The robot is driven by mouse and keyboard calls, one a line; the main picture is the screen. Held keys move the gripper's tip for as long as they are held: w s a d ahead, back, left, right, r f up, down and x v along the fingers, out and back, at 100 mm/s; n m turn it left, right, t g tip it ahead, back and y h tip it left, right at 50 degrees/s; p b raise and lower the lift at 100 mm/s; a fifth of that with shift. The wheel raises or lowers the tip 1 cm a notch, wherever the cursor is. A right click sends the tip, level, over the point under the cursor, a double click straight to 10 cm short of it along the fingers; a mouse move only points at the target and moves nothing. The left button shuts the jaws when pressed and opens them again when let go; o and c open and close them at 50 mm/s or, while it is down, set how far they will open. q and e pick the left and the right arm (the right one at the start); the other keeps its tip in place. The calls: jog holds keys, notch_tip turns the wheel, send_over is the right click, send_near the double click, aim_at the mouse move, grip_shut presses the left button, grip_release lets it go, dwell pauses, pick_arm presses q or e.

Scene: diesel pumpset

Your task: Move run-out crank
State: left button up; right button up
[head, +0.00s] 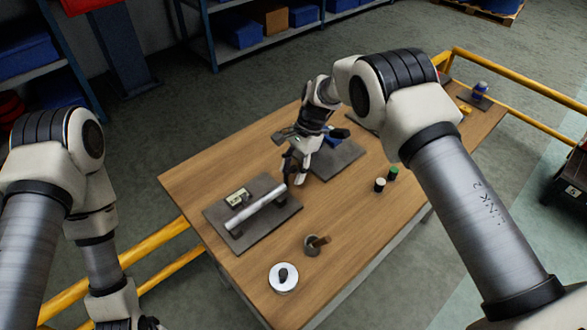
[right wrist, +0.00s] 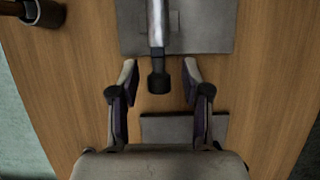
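A bright metal shaft (head: 258,205) rests on small dark supports on a dark grey plate (head: 222,234), on the table's left part. A black end piece (right wrist: 159,83) sits at the shaft's near end in the right wrist view. I cannot tell for sure which part is the run-out crank. My right gripper (head: 291,172) is over the shaft's upper right end. In the right wrist view its fingers (right wrist: 159,75) are open, one on each side of the black end piece, with gaps. My left gripper (head: 128,322) is partly cut off at the bottom left.
A second grey plate (head: 338,163) lies behind my right gripper with a blue item on it. A green-capped bottle (head: 393,173), a dark cup (head: 312,246) with a brown handle and a white disc (head: 283,279) stand nearby. Yellow rails (head: 163,236) edge the wooden table.

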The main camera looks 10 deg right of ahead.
jog(key=v, duration=1.2)
jog(key=shift+r, duration=0.1)
